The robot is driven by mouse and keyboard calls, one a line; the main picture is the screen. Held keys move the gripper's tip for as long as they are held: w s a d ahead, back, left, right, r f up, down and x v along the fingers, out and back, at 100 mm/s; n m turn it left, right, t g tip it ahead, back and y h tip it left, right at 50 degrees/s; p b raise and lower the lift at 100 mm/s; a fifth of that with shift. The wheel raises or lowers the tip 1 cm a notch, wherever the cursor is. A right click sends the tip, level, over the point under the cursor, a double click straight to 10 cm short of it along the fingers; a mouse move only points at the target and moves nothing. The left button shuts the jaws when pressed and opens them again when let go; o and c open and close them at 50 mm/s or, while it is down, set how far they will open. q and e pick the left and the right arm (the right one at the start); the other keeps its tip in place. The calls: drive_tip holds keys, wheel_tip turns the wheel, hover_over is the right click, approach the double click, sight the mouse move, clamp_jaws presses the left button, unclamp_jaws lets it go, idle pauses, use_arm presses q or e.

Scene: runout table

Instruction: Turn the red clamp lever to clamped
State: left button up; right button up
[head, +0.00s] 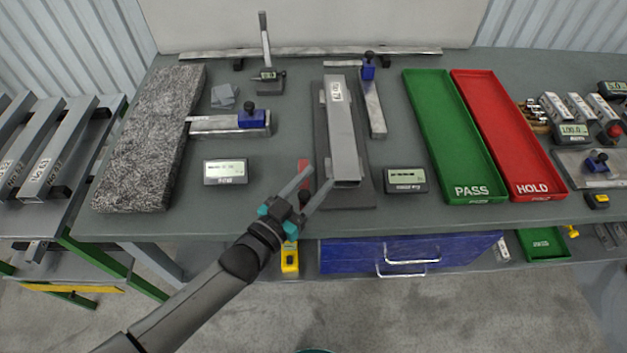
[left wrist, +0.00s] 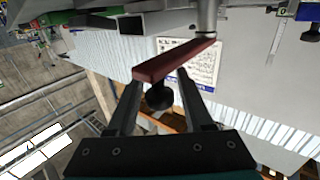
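The red clamp lever (head: 303,167) sits at the left side of the dark fixture (head: 365,186) near the table's front edge. A grey square tube (head: 343,140) with a paper label lies in that fixture. My left gripper (head: 321,175) reaches in over the front edge and is open around the lever's end. In the left wrist view the red lever (left wrist: 178,60) runs from a metal post to a black knob (left wrist: 160,97). My right gripper is out of view.
Small displays (head: 225,172) and (head: 405,180) flank the fixture. A granite block (head: 150,140) lies left. The green PASS tray (head: 450,140) and red HOLD tray (head: 510,140) are to the right. A blue drawer (head: 345,257) is under the table.

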use_arm(q)
clamp_jaws()
idle(1.1)
